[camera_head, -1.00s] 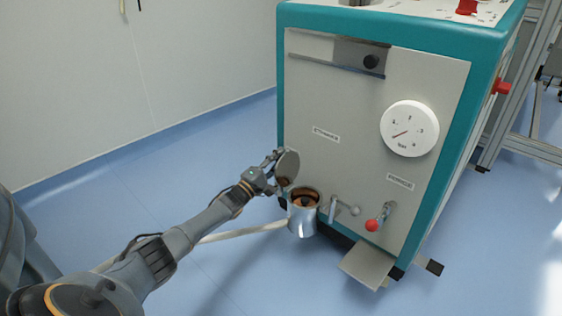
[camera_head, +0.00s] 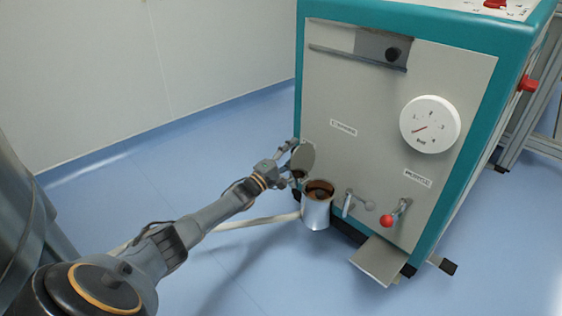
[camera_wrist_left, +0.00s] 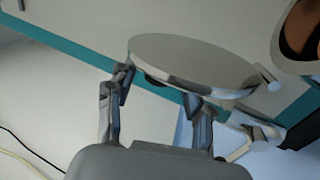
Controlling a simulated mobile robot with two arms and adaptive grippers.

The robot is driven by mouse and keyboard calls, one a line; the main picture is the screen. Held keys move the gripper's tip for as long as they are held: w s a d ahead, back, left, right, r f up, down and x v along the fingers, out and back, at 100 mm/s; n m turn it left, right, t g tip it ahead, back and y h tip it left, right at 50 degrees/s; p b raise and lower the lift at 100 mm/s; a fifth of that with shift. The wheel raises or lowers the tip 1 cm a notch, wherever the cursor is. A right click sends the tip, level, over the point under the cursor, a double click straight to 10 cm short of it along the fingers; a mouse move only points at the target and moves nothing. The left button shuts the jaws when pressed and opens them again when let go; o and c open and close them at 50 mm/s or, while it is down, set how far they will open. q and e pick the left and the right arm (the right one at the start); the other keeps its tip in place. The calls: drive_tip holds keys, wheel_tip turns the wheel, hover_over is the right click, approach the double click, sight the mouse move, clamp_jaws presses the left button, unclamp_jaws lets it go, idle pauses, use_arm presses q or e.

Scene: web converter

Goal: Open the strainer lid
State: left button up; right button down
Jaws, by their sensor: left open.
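The strainer (camera_head: 316,212) is a silvery metal cup low on the front of the machine; its top is uncovered and its brown inside shows. The round grey lid (camera_head: 303,158) stands tilted up at the strainer's upper left. My left gripper (camera_head: 290,163) is at the lid's left side, with its fingers open. In the left wrist view the lid (camera_wrist_left: 195,62) lies just beyond the open fingers (camera_wrist_left: 160,95), close to or touching them; I cannot tell which. Part of the strainer's opening (camera_wrist_left: 300,35) shows at the upper right there. My right gripper is not in view.
The teal and grey machine (camera_head: 375,120) carries a round white gauge (camera_head: 430,124). Right of the strainer are a metal lever (camera_head: 347,203) and a red-knobbed handle (camera_head: 387,220). A pale hose (camera_head: 255,221) runs along the floor.

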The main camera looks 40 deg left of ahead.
use_arm(q)
drive_tip(key=v, duration=1.1)
drive_tip(key=shift+s, duration=0.25)
